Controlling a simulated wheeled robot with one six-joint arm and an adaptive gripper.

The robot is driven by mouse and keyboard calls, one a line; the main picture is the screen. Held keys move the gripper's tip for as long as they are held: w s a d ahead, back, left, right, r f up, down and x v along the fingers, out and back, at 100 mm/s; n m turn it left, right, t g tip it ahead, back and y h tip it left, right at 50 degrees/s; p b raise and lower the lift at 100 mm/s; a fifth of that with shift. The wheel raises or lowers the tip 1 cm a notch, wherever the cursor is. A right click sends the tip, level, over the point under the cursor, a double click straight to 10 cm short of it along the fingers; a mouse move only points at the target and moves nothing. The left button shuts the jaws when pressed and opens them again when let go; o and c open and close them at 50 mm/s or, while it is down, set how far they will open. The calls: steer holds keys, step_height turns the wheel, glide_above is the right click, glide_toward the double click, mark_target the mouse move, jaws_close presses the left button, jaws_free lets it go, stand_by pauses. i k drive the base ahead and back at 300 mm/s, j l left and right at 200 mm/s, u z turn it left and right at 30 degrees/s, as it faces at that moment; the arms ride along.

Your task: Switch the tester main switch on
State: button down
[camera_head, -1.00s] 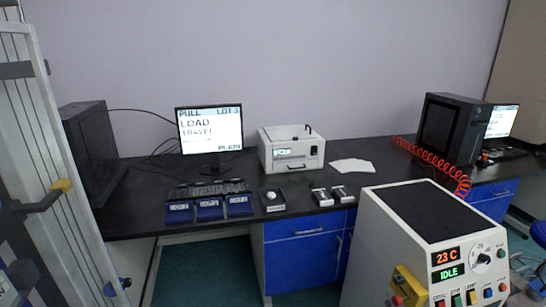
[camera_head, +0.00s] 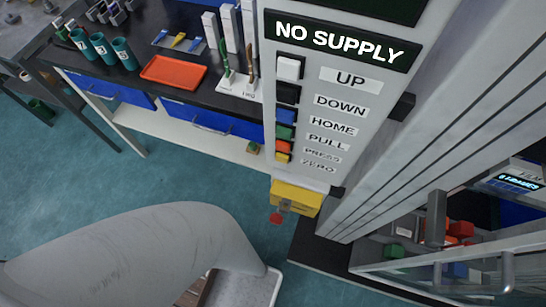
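The tester's tall grey control panel (camera_head: 345,110) stands at the centre right, with a dark display (camera_head: 340,42) reading "NO SUPPLY". Below the labelled buttons, a yellow box (camera_head: 297,195) sits at the panel's foot. A red knob (camera_head: 276,217) and a small metal part stick out at its lower left. No label on the box can be read, so I cannot tell the switch's position. My gripper is not in view. My pale arm link crosses the lower left, in front of and below the yellow box, apart from it in the picture.
White, black, blue, green, red and yellow buttons (camera_head: 285,131) line the panel. The tester's grey columns and a metal handle (camera_head: 436,218) are at right. A black bench with an orange tray (camera_head: 173,72) and teal cups (camera_head: 103,47) is behind at left. Teal floor lies between.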

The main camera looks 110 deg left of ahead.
mark_target(276, 218)
steer(key=k+l+u, duration=0.15)
steer(key=u, duration=0.35)
steer(key=k+u, duration=0.2)
steer(key=u, duration=0.3)
steer(key=k+u, duration=0.2)
steer(key=u, duration=0.3)
steer(key=k, duration=0.25)
